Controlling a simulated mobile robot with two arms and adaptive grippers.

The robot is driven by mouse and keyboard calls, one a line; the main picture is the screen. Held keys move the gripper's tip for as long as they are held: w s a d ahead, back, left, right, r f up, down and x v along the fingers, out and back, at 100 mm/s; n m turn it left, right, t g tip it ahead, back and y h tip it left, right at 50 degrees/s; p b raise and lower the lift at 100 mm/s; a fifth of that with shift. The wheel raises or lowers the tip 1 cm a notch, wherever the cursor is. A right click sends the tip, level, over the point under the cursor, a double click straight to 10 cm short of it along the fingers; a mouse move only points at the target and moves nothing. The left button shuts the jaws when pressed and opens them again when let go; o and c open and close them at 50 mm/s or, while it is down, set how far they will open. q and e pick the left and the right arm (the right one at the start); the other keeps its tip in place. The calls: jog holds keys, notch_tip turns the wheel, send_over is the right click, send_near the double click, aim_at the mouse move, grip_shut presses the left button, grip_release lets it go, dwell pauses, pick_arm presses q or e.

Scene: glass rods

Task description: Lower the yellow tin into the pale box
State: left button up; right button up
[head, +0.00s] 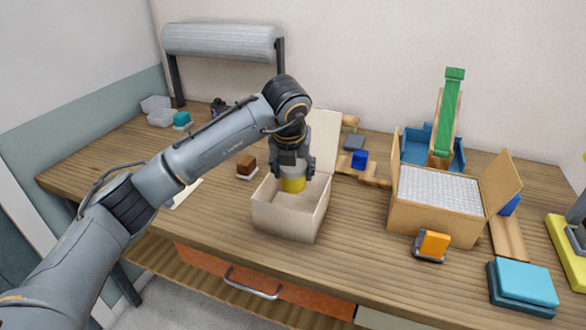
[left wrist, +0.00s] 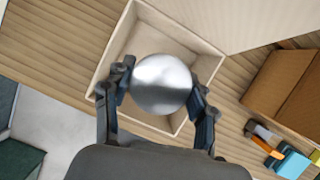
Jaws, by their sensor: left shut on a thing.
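The yellow tin (head: 292,184) is in my left gripper (head: 291,172), at the mouth of the pale box (head: 283,224). In the left wrist view the tin's round silver top (left wrist: 161,84) sits between the two fingers of the left gripper (left wrist: 160,92), which are shut on it. The pale box (left wrist: 126,40) shows below and around the tin, with its floor partly bare. Its tall back flap stands up behind the gripper in the head view. The tin's underside is hidden, so I cannot tell whether it touches the box floor. My right gripper is not in view.
A brown carton (head: 430,218) with open flaps and bubble wrap stands to the right. An orange block (head: 435,243) sits in front of it. A brown block (head: 246,166) lies left of the pale box. Teal slabs (head: 524,284) lie at the front right. The table's front left is mostly clear.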

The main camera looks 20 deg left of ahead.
aim_at(293, 185)
pick_arm(q)
jog(key=shift+f+b, duration=1.45)
jog(key=shift+f, duration=0.85)
jog(key=shift+f+b, duration=1.5)
jog(key=shift+f, duration=0.2)
jog(key=shift+f+b, duration=0.6)
jog(key=shift+f, duration=0.2)
jog(key=o, duration=1.3)
